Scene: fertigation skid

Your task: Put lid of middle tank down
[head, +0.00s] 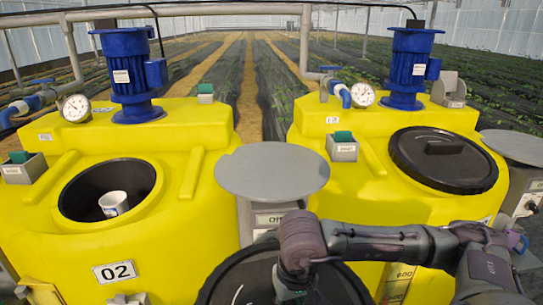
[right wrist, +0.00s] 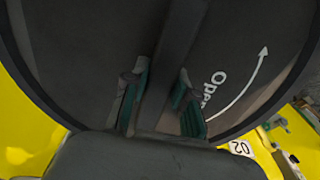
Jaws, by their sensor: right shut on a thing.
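The yellow tank labelled 02 (head: 215,215) stands at the left with its round opening (head: 85,185) uncovered. A white cup (head: 114,203) is inside that opening. A round black lid (head: 235,282) is at the bottom centre of the head view, in front of the tanks and cut by the frame edge. My right gripper (head: 292,285) is over this lid. In the right wrist view my right gripper (right wrist: 160,82) has its fingers on both sides of the lid's bar handle (right wrist: 178,50) and is shut on it. The lid's face shows "Open" and an arrow. My left gripper is out of view.
A bare round grey plate (head: 272,172) stands between the two tanks. The right yellow tank (head: 345,190) has its own black lid (head: 443,160) in place. Another grey round plate (head: 515,147) is at the far right. Blue motors (head: 128,75) and gauges rise behind the openings.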

